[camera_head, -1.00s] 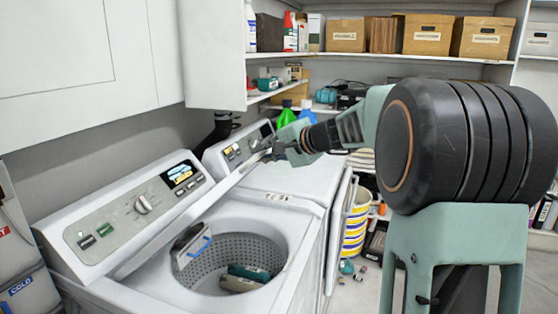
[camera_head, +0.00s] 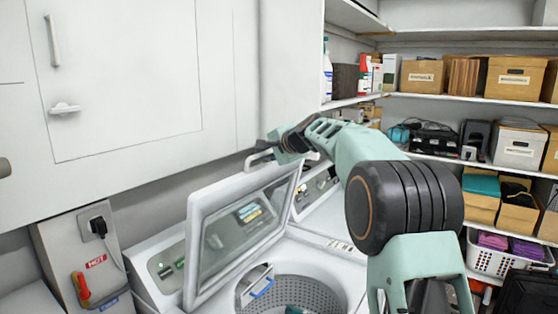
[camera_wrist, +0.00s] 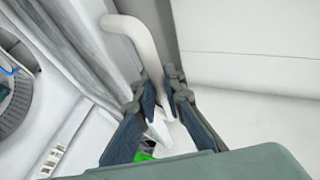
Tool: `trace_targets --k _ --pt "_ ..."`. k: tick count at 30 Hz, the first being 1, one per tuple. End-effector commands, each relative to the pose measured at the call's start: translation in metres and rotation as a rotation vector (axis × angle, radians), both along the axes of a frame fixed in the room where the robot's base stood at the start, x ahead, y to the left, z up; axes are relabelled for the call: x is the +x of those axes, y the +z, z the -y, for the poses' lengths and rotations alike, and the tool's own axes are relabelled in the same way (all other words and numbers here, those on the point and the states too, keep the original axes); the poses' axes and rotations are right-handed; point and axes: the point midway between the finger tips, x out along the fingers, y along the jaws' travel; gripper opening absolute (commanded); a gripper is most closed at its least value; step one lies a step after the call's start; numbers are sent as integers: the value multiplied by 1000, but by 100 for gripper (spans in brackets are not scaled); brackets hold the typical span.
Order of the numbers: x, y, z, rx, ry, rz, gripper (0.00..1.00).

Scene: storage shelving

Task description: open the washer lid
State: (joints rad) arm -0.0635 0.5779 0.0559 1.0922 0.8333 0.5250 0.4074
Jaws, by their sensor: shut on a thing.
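The washer lid (camera_head: 193,255), a white frame around a see-through pane, stands raised and tilted above the washer (camera_head: 155,275) in the head view. The open drum (camera_head: 310,290) shows below it. My gripper (camera_head: 278,150) is at the lid's upper edge, by its white handle (camera_head: 259,157). In the wrist view my gripper (camera_wrist: 166,108) is shut on the curved white handle (camera_wrist: 128,25), with a finger on each side of it. The far end of the handle is partly hidden behind the fingers.
White cabinets (camera_head: 125,80) hang close above and behind the lid. Shelves with cardboard boxes (camera_head: 423,76) and a white basket (camera_head: 497,262) are at the right.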

Motion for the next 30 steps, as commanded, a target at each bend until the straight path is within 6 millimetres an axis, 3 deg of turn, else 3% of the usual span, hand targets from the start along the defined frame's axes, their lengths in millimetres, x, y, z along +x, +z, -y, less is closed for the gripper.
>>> trace_targets --k 10,28,29,30 --pt "20 8 -32 0 1 1 0" --pt "25 9 -37 -1 0 0 0" --pt "25 9 -37 -1 0 0 10" --pt "25 9 -37 -1 0 0 15"
